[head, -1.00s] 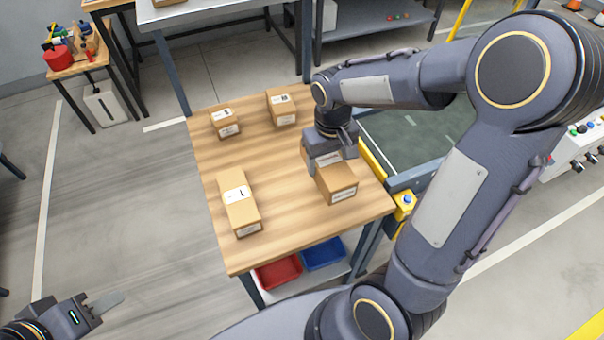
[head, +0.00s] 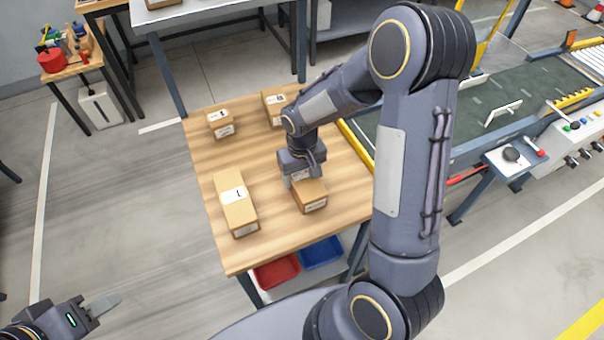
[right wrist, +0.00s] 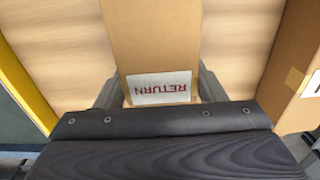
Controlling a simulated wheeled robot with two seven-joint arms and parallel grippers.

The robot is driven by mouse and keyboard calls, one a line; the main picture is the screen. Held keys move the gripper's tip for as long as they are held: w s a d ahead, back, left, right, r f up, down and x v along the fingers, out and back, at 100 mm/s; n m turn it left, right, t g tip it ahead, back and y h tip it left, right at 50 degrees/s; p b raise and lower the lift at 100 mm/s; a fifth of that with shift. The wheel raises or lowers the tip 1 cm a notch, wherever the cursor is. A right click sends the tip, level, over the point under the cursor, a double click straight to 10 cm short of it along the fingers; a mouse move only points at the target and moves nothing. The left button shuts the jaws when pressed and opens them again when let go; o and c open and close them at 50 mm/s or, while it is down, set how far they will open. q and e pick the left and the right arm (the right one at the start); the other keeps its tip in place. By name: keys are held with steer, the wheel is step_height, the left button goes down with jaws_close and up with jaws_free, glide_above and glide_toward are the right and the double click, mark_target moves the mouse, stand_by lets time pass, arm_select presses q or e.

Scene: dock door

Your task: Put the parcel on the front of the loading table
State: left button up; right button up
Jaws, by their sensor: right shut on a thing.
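The wooden loading table (head: 262,244) has several cardboard parcels on it. My right gripper (head: 302,172) is shut on a brown parcel (head: 311,198) over the right half of the table, toward the front. In the right wrist view this parcel (right wrist: 150,35) has a white label reading RETURN in red, with the gripper's fingers on both sides of it. I cannot tell whether its underside touches the table.
A long parcel (head: 235,213) lies left of the held one and also shows at the right of the wrist view (right wrist: 297,75). Two parcels (head: 220,130) (head: 272,98) stand toward the back. A conveyor (head: 385,130) is to the right. Red (head: 277,272) and blue (head: 322,252) bins sit below.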

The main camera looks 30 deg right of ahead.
mark_target(302, 173)
steer(key=shift+f, duration=0.2)
steer(key=o, duration=1.2)
steer(key=shift+r, duration=0.15)
step_height(302, 173, up, 11)
steer(key=shift+s+a+r+m+t+y, duration=0.15)
steer(key=shift+s+a+r+t+y, duration=0.7)
steer(key=shift+s, duration=2.4)
steer(key=shift+s+a+r+m+t+y, duration=0.3)
steer(key=shift+s+r+t, duration=0.95)
steer(key=shift+s, duration=1.95)
steer(key=shift+s+a+r+m+t+y, duration=0.1)
steer(key=shift+s+a+r+t+y, duration=0.25)
steer(key=shift+s+r+t+y, duration=1.85)
steer(key=s+g+h, duration=0.1)
steer(key=s+f+g+h, duration=0.1)
steer(key=g+h, duration=0.1)
steer(key=shift+f, duration=0.25)
